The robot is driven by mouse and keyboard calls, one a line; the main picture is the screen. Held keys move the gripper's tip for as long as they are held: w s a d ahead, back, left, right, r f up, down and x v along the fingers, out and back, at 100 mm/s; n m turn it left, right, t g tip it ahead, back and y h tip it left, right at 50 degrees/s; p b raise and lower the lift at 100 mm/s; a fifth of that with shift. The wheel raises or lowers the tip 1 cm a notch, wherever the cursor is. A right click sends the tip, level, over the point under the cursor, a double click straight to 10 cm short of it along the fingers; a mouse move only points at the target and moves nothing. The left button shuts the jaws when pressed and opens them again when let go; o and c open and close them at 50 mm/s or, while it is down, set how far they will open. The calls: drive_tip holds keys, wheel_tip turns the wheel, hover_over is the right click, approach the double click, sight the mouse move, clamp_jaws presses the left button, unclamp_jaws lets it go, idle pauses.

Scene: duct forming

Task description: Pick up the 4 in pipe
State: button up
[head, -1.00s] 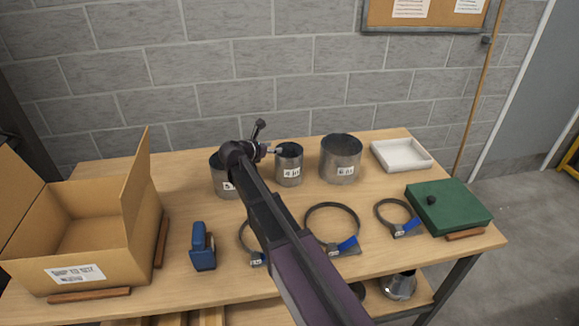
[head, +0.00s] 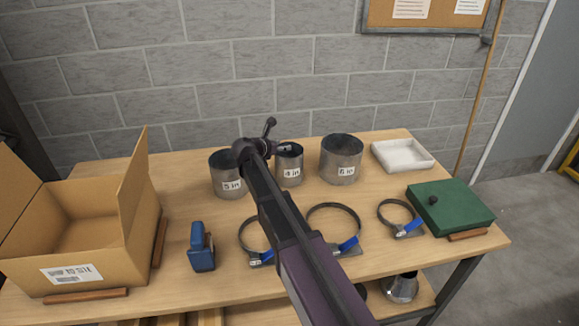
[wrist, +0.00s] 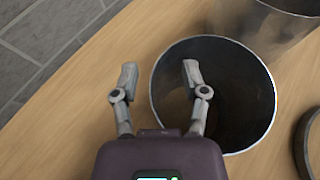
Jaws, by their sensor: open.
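The 4 in pipe (head: 290,166) is a short grey metal cylinder with a "4 in" label, standing upright on the workbench between the 5 in pipe (head: 227,176) and the 6 in pipe (head: 341,160). My gripper (head: 287,149) is at the top of the 4 in pipe, at its left rim. In the wrist view my gripper (wrist: 160,78) is open, with one finger over the pipe's dark opening (wrist: 225,95) and the other outside its wall, above the wood. The rim lies between the fingers. Whether the fingers touch the wall cannot be told.
An open cardboard box (head: 85,230) stands at the left, with a blue tool (head: 201,248) beside it. Ring clamps with blue handles, such as this one (head: 397,218), lie in front. A white tray (head: 403,155) and a green case (head: 450,207) are at the right.

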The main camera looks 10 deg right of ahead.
idle(0.3)
clamp_jaws()
drive_tip(key=shift+r, duration=0.15)
idle(0.3)
drive_tip(key=s+r+p, duration=0.2)
drive_tip(key=s, duration=0.6)
drive_tip(key=s+a+r+p, duration=0.1)
drive_tip(key=s+r+p, duration=0.1)
drive_tip(key=s, duration=0.6)
drive_tip(key=shift+a+r+p, duration=0.2)
drive_tip(key=shift+r+p, duration=0.15)
drive_tip(key=shift+p, duration=0.2)
